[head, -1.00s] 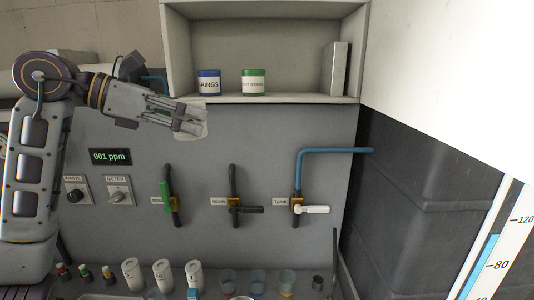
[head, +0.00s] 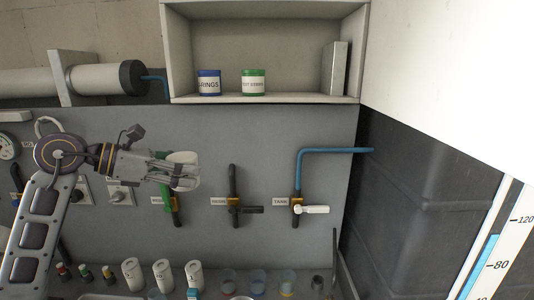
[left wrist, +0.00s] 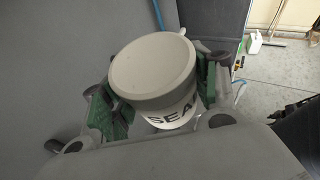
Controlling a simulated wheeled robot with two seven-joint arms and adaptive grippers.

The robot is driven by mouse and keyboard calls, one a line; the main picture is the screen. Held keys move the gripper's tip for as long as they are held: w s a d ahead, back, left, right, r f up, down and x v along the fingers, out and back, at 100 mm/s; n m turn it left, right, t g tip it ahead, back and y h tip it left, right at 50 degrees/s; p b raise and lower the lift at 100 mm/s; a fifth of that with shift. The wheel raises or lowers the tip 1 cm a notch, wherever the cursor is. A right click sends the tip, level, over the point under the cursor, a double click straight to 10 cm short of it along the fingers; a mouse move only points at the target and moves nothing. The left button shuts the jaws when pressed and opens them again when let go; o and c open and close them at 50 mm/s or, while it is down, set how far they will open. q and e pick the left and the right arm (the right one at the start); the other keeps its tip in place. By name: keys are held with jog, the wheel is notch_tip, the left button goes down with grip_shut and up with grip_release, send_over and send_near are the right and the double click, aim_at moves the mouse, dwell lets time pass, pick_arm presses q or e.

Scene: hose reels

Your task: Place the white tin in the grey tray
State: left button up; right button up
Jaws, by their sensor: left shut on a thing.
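The white tin (left wrist: 152,75) is between the green-padded fingers of my left gripper (left wrist: 160,95) in the left wrist view. Its lid faces the camera, and black letters starting "SEA" show on its side. In the head view my left gripper (head: 180,172) is shut on the tin (head: 184,158), partly hidden by the fingers, held in front of the grey panel near the green valve handle. I cannot clearly make out the grey tray; only a pale rim shows at the bottom edge of the head view. My right gripper is not in view.
An open shelf box (head: 300,99) holds a blue tin (head: 209,83), a green tin (head: 253,83) and an upright grey slab. Valves with handles (head: 236,207) stick out of the panel.

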pick_arm(q)
jog(key=s+a+f, duration=0.1)
jog(key=s+f, duration=0.2)
jog(key=f, duration=1.2)
jog(key=s+a+f, duration=0.1)
jog(key=s+f, duration=0.2)
jog(key=f, duration=1.2)
jog(key=shift+s+n+t, duration=0.25)
jog(key=shift+n+t, duration=0.05)
jog(key=shift+t, duration=0.1)
jog(key=shift+a, duration=0.3)
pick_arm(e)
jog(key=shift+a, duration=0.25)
